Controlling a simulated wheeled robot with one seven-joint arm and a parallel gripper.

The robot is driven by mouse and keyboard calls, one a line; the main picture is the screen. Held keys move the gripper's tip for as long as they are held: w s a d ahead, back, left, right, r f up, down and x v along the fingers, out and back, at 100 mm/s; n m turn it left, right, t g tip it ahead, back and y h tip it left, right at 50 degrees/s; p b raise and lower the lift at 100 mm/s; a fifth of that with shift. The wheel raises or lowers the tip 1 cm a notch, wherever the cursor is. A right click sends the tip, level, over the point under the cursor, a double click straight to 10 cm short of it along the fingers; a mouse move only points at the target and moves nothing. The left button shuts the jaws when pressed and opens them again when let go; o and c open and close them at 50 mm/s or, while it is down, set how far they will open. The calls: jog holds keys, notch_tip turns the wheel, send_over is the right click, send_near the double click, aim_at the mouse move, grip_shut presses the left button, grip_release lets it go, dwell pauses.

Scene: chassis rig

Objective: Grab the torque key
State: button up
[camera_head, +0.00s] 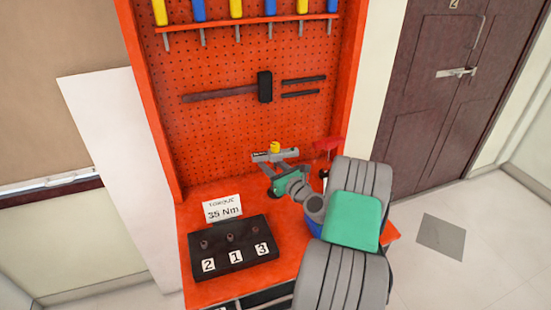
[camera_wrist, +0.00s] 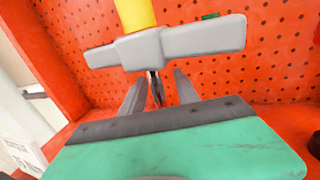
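The likely torque key (camera_head: 262,157) is a T-shaped tool with a grey crossbar and a yellow top, above the back of the red bench. In the wrist view its grey crossbar (camera_wrist: 190,42) spans the upper middle, and a thin dark shaft drops below it. My gripper (camera_head: 277,170) is directly at this tool. In the wrist view my gripper (camera_wrist: 161,80) has its two grey fingers apart, one on each side of the shaft, with gaps showing. The green gripper body hides what lies below. How the key is supported is hidden.
A black block (camera_head: 234,259) with three bolts labelled 2, 1, 3 sits at the front left of the red bench. Behind it stands a "TORQUE 35 Nm" sign (camera_head: 222,208). A red-topped tool (camera_head: 328,145) is right of my gripper. A red pegboard (camera_head: 215,130) rises close behind.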

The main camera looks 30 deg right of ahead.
jog(key=shift+c, duration=0.6)
grip_shut()
dwell(0.8)
